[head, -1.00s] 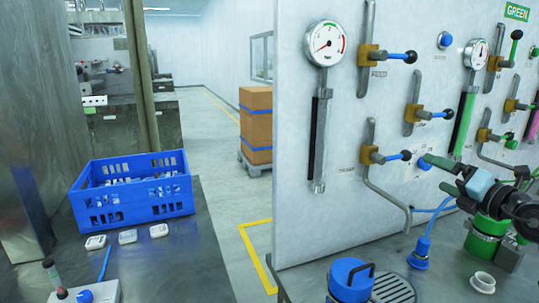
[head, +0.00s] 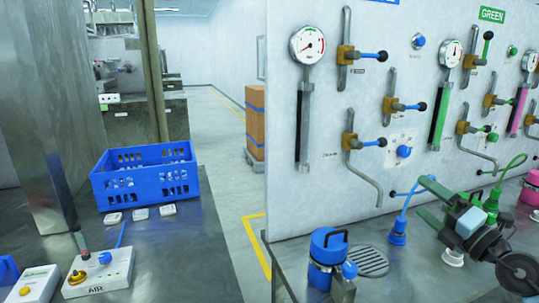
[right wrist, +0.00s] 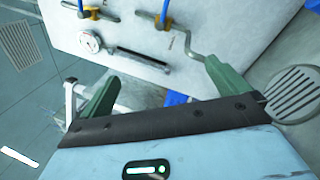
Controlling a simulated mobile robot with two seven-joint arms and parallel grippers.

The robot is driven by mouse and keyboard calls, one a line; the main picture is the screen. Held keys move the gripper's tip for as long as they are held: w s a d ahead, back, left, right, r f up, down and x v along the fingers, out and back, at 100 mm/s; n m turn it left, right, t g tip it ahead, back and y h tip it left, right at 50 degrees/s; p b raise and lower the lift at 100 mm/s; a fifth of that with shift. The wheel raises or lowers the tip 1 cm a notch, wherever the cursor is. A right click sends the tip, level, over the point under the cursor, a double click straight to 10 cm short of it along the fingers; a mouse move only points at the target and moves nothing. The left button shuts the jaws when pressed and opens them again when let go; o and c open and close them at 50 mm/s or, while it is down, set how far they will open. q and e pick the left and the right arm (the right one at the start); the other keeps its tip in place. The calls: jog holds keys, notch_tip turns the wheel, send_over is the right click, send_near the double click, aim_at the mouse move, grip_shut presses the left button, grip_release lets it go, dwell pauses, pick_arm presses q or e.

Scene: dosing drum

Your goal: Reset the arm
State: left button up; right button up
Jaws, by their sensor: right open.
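My right gripper (head: 420,196) is in front of the white panel (head: 345,205), above the metal bench. Its green fingers are apart with nothing between them. It is below and to the right of the lowest blue-handled valve (head: 365,143), apart from it. In the right wrist view, the open fingers (right wrist: 160,72) show against the panel, with a gauge (right wrist: 89,42) beyond them. My left gripper is not in view.
A blue drum (head: 325,252) and a round grate (head: 371,262) are at the bench front. A blue hose fitting (head: 398,232) stands close to my right gripper. A blue crate (head: 145,178) and control boxes (head: 98,272) occupy the left table.

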jog(key=s+f+m+g+h, duration=0.4)
jog(key=s+f+m+h, duration=0.3)
jog(key=s+f+m, duration=0.8)
jog(key=s+f+m+g+h, duration=0.5)
jog(key=s+f+m, duration=0.65)
jog(key=f, duration=0.65)
jog(key=s+a+f+g+y, duration=0.1)
jog(key=s+a+f+g, duration=0.2)
jog(key=s, duration=0.6)
jog(key=s+a+f+g+y, duration=0.15)
jog(key=s+a+g, duration=0.25)
jog(key=s, duration=0.6)
jog(key=s+a+f+g+y, duration=0.1)
jog(key=s+a+g, duration=0.25)
jog(key=s, duration=0.55)
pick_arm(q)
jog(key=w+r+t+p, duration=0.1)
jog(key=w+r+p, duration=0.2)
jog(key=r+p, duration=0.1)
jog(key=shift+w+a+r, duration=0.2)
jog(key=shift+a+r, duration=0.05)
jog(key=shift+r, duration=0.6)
pick_arm(e)
jog(key=w+a+f+t+y, duration=0.2)
jog(key=w+a+f+t, duration=0.1)
jog(key=w+t, duration=0.7)
jog(key=shift+f, duration=0.45)
